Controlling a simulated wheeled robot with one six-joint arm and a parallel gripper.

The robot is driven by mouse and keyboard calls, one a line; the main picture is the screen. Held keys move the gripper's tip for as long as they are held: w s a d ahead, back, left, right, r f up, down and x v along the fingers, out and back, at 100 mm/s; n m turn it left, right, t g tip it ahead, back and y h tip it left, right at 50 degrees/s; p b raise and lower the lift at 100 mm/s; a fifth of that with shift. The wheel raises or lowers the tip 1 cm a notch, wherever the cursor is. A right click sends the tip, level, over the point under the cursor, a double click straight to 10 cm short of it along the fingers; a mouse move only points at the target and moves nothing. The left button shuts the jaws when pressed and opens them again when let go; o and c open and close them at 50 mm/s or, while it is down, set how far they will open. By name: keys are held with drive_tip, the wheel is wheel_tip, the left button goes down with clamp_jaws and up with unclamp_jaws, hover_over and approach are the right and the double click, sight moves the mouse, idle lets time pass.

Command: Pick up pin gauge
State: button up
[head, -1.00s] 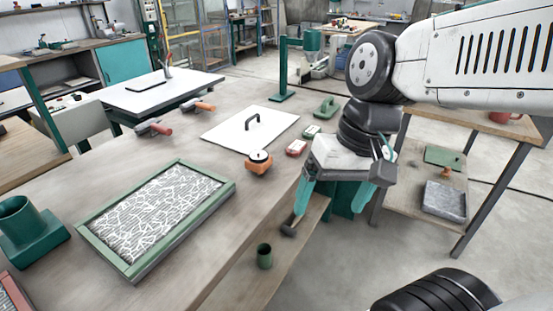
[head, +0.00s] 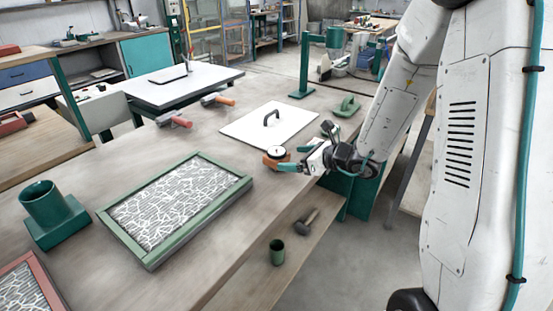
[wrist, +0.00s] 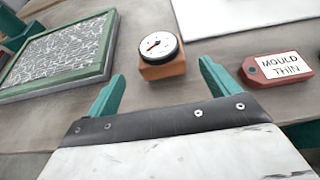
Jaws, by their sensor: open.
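The pin gauge, an orange block with a round white dial (head: 276,152), sits upright on the workbench near its right edge. In the wrist view its dial (wrist: 158,46) faces up, with a red needle, just beyond the fingertips. My gripper (head: 290,158) is open and low over the bench, coming at the gauge from the right. In the wrist view the teal fingers of my gripper (wrist: 162,73) are spread to the left and right of the orange block, with nothing held.
A red tag reading "MOULD THIN" (wrist: 280,67) lies to the right of the gauge. A white plate with a handle (head: 252,127) lies behind it. A green-framed fibre tray (head: 150,262) is to the left. Bare bench lies between tray and gauge.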

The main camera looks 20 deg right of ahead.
sight(277, 154)
drive_tip(key=x, duration=0.5)
drive_tip(key=r+x, duration=0.1)
drive_tip(key=x, duration=0.1)
drive_tip(key=shift+w+a+f, duration=0.1)
drive_tip(key=shift+w+a, duration=0.05)
drive_tip(key=shift+w, duration=0.2)
drive_tip(key=c, duration=1.1)
drive_tip(key=shift+c, duration=0.6)
